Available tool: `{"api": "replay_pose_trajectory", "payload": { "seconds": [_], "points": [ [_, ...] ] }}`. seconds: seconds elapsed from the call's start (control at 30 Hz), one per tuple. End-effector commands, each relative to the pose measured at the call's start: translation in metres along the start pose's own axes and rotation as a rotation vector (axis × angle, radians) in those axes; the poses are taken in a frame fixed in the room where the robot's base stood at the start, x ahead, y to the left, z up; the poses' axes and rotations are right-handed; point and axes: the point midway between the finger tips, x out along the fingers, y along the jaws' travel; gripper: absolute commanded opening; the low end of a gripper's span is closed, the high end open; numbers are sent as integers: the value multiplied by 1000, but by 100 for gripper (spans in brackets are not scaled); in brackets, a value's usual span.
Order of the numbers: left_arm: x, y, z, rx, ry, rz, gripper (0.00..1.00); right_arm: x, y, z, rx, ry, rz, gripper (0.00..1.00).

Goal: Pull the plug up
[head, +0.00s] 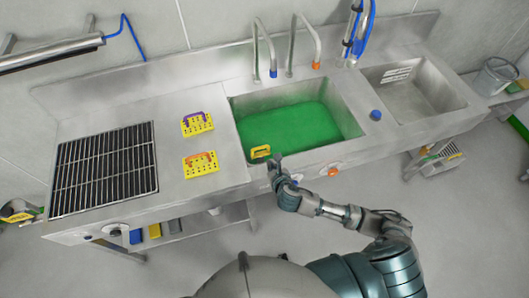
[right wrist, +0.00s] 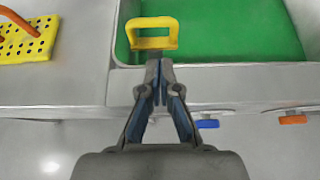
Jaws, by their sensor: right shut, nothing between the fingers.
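The plug shows as a yellow loop handle (head: 261,152) at the near left corner of the left sink basin (head: 347,121), which has green liquid or a green floor. The handle also shows in the right wrist view (right wrist: 152,43), just beyond the fingertips. What lies below the handle is hidden. My right gripper (head: 275,158) is at the basin's front rim, just right of the handle in the head view. In the right wrist view the gripper (right wrist: 160,65) is shut and empty, its tips near the handle's lower edge. My left gripper is not in view.
Two yellow perforated blocks, one with a purple handle (head: 195,118) and one with an orange handle (head: 201,158), lie on the counter left of the basin. A black grate (head: 105,170) is further left. Curved taps (head: 265,50) stand behind. A second basin (head: 415,98) is right.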

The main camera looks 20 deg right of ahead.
Motion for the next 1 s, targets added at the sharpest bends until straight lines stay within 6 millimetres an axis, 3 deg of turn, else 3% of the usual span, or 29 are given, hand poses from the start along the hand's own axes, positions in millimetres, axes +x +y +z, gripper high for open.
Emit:
{"api": "replay_pose_trajectory", "payload": {
  "seconds": [0.5,0.7,1.0],
  "points": [
    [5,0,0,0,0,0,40,82,0,0,2,0,-2,0],
    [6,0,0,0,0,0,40,94,-1,0,2,0,-1,0],
    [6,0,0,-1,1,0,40,94,0,0,2,-1,0,0]
  ]
}}
